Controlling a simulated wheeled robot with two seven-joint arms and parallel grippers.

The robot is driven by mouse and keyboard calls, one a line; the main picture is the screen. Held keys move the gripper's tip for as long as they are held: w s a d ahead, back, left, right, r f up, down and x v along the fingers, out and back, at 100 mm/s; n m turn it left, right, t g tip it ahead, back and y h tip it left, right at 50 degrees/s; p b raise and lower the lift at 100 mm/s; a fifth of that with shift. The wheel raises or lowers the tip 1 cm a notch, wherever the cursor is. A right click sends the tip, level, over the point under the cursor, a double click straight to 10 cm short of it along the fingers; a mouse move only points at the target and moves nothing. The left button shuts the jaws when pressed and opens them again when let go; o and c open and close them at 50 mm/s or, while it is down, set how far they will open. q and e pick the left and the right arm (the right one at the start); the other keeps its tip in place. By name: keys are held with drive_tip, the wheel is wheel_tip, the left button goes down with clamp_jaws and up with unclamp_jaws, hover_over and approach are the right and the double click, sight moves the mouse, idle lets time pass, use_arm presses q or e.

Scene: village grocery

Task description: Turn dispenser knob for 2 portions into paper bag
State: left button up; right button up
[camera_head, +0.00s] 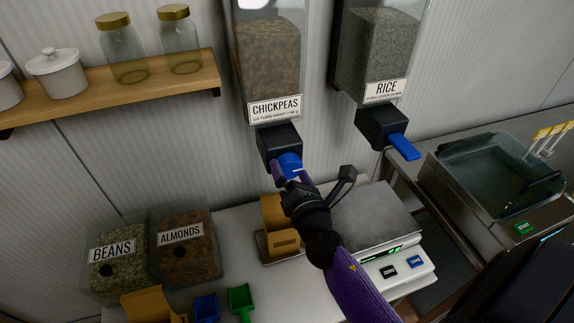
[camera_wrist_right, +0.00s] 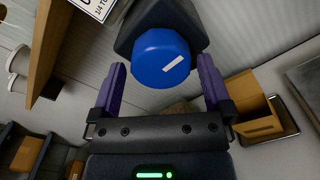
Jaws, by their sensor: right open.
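The chickpeas dispenser (camera_head: 268,70) hangs on the wall with a black outlet block (camera_head: 277,140) and a blue knob (camera_head: 290,165) below it. In the right wrist view the knob (camera_wrist_right: 161,58) shows a white mark tilted from upright. My right gripper (camera_head: 292,176) is open, its purple fingers on either side of the knob; I cannot tell whether they touch it. A brown paper bag (camera_head: 279,241) stands open below the outlet, and it also shows in the right wrist view (camera_wrist_right: 252,103), right of the gripper. My left gripper is not in view.
A rice dispenser (camera_head: 378,55) with a blue lever (camera_head: 404,146) hangs to the right. A scale (camera_head: 375,222) stands under my right arm. Bins of beans (camera_head: 117,262) and almonds (camera_head: 184,246), plus blue (camera_head: 207,308) and green (camera_head: 241,300) scoops, are at the left. A wooden shelf (camera_head: 110,92) holds jars.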

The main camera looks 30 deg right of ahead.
drive_tip(key=shift+x, duration=0.8)
drive_tip(key=shift+s, duration=0.1)
drive_tip(key=c, duration=1.1)
drive_tip(key=shift+m, duration=0.5)
